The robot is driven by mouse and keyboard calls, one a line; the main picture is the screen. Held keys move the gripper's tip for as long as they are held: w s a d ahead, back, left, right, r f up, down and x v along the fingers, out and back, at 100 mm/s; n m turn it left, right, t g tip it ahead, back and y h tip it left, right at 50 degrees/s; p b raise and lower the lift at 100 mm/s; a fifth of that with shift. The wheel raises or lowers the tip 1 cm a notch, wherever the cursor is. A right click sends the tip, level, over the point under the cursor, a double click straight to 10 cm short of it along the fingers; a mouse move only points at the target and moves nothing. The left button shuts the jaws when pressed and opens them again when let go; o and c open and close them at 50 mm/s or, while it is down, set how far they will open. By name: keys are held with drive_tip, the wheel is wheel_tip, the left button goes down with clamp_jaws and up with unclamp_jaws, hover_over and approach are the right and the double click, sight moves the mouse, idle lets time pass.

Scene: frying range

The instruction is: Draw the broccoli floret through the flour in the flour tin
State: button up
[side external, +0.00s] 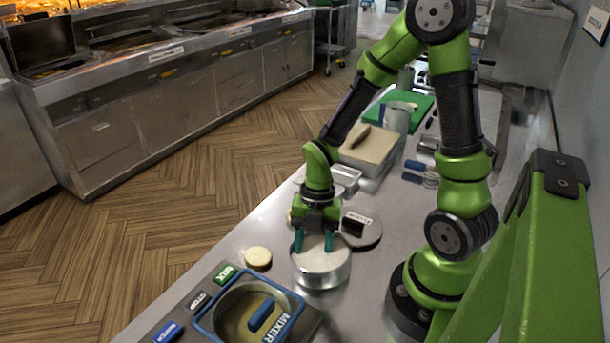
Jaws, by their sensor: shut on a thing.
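The flour tin (322,272) is a round, shallow metal tin on the steel counter, with a pale top surface. My gripper (314,243) points down over the tin, its two teal fingertips at the level of the pale surface or just above it. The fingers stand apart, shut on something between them. I cannot make out the broccoli floret itself; it is small or hidden at the fingertips. Whether it touches the flour cannot be told from this view.
A round lid (372,238) with a black handle lies right behind the tin. A pale round disc (257,257) lies to its left. A mixer (207,326) with a blue-rimmed bowl stands in front. Farther back are a metal tray (346,175), a beige box (360,157) and a green board (424,103).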

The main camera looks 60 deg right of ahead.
sight(317, 252)
drive_tip(key=shift+s+a+f, duration=0.45)
drive_tip(key=shift+s+a, duration=0.15)
drive_tip(key=shift+c, duration=0.2)
drive_tip(key=shift+d, duration=0.5)
drive_tip(key=shift+d+r, duration=0.1)
drive_tip(key=shift+r, duration=0.2)
drive_tip(key=shift+w+r, duration=0.15)
drive_tip(key=shift+r, duration=3.65)
drive_tip(key=shift+r, duration=1.5)
